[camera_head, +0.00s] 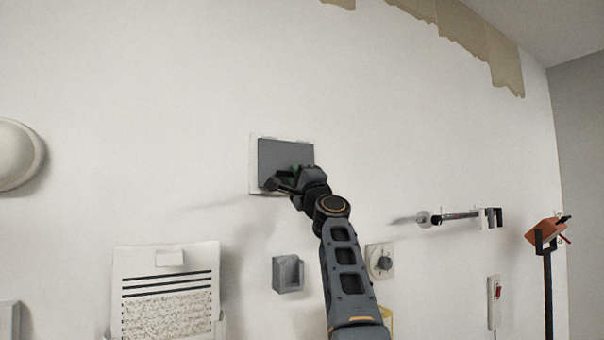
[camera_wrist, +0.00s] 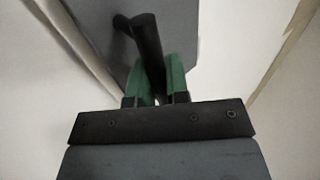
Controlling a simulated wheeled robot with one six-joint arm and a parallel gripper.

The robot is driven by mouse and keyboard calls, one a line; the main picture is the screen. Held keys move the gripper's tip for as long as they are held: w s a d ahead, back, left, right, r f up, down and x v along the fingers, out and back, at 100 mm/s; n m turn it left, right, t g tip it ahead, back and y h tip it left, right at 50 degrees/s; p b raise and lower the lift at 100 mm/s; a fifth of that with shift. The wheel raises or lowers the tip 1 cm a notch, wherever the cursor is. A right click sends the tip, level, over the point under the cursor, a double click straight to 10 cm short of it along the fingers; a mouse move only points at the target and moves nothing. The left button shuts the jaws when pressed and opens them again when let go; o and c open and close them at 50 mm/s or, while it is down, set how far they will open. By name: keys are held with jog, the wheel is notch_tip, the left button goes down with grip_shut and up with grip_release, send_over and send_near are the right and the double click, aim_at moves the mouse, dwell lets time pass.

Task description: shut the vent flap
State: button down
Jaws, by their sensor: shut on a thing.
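The vent flap (camera_head: 284,153) is a grey rectangular panel in a white frame (camera_head: 254,166) on the wall. In the wrist view the grey flap (camera_wrist: 187,35) fills the upper middle, with a dark bar handle (camera_wrist: 147,48) on it. My gripper (camera_head: 283,181) is at the flap's lower part in the head view. In the wrist view the green fingers of my gripper (camera_wrist: 157,82) are shut on the handle, one on each side. My gripper and wrist hide the flap's lower edge in the head view, so I cannot tell how far it stands from the frame.
Below are a small grey holder (camera_head: 288,273) and a dial (camera_head: 381,261). A printed sheet (camera_head: 167,292) hangs at lower left. A rod bracket (camera_head: 458,217), an orange item on a stand (camera_head: 544,232) and a red switch (camera_head: 495,295) are at right. The wall above the flap is clear.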

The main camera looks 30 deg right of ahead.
jog(key=shift+w+f, duration=0.25)
jog(key=shift+w, duration=0.2)
dwell(0.3)
jog(key=c, duration=1.1)
grip_release()
jog(key=shift+s+f+b, duration=0.2)
jog(key=shift+f+b, duration=0.05)
jog(key=shift+b, duration=0.25)
jog(key=b+v, duration=1)
jog(key=v, duration=0.3)
jog(key=shift+s+a+r, duration=0.1)
